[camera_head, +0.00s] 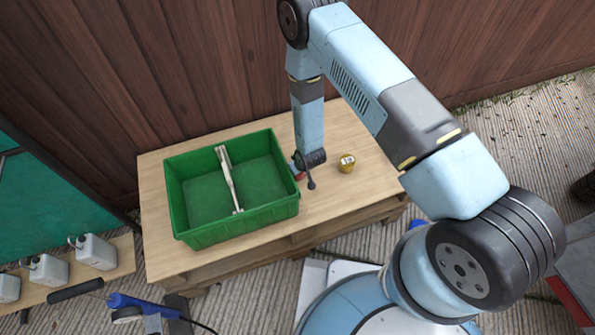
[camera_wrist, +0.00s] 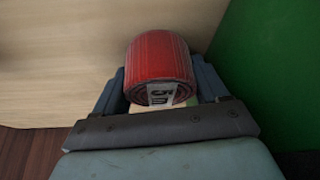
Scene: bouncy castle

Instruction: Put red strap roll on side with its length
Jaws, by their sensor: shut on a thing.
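The red strap roll (camera_wrist: 160,68) is between the two fingers of my gripper (camera_wrist: 162,92) in the wrist view, and the gripper is shut on it. A white label with dark print faces the camera; it seems to show a 5, but I cannot read all of it. In the head view only a bit of red (camera_head: 297,171) shows beside my gripper (camera_head: 301,166), at the right wall of the green crate (camera_head: 245,226). A pale divider (camera_head: 229,180) splits the crate into a left and a right side. Both sides look empty. No length marks are readable on the crate.
A yellow roll (camera_head: 346,165) with a pale label stands on the wooden table (camera_head: 160,255), right of my gripper. The table's right part is otherwise clear. Grey canisters (camera_head: 97,252) stand on a low plank at left. A wooden wall (camera_head: 200,70) rises behind.

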